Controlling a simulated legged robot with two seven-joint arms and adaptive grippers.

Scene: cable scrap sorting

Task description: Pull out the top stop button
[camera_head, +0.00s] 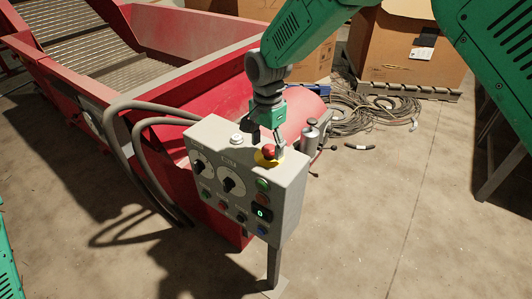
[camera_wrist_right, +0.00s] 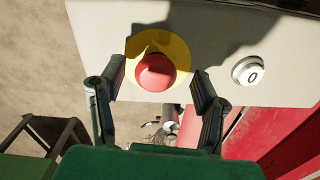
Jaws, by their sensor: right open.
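The top stop button is a red mushroom head on a yellow disc, on the top face of the grey control box (camera_head: 290,185). The red button (camera_head: 269,152) shows in the head view and, larger, in the right wrist view (camera_wrist_right: 155,72). My right gripper (camera_head: 267,143) comes down from above at the button. In the wrist view the right gripper (camera_wrist_right: 159,86) is open, with one finger on each side of the yellow disc (camera_wrist_right: 155,38). Clear gaps show between both fingers and the red head. My left gripper is out of view.
A white "0" button (camera_head: 236,139) sits beside the stop button on the top face. Dials and coloured buttons fill the sloping front. A red conveyor machine (camera_head: 165,35) stands behind left. Cables (camera_head: 370,112) and cardboard boxes (camera_head: 400,50) lie behind right.

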